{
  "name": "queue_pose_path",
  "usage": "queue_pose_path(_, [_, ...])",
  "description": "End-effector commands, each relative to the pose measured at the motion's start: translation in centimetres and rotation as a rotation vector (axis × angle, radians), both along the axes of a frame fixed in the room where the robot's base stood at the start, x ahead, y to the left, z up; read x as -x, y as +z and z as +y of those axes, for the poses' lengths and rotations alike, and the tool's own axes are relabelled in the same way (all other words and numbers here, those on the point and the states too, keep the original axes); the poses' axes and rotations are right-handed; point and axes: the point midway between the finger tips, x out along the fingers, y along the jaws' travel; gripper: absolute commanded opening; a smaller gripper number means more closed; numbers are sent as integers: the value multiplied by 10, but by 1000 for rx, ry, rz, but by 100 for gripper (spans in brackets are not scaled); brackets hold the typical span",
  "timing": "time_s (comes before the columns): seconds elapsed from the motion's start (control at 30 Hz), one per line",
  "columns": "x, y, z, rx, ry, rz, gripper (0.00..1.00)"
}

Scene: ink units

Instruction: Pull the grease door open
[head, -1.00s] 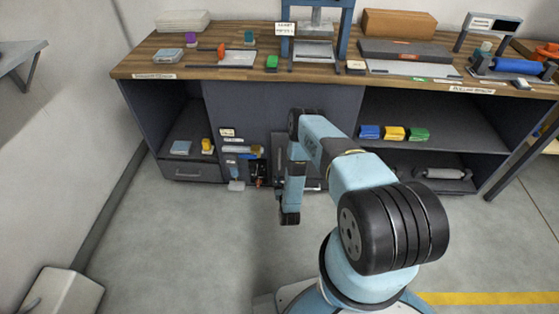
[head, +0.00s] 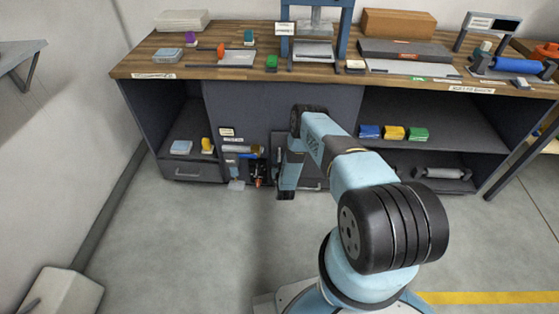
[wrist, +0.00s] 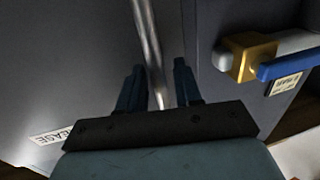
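The grease door (wrist: 70,70) is a dark grey panel that fills the left of the wrist view. A white label (wrist: 52,136) on it reads partly "EASE". A bare metal bar handle (wrist: 148,38) runs down between the two blue fingers of my gripper (wrist: 158,78). The fingers are apart, with a narrow gap seen on each side of the bar. In the head view my gripper (head: 286,194) is low at the cabinet front, and my arm hides the handle and most of the door.
A brass valve with a blue lever (wrist: 248,58) sits close right of the handle; it also shows in the head view (head: 243,152). The workbench top (head: 190,68) holds several items. Open shelves lie at both sides.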

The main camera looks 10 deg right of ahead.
Motion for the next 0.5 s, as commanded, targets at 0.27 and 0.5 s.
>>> queue_pose_path(0.27, [0,0,0,0,0,0,28])
queue_pose_path(0.5, [0,0,0,0,0,0,5])
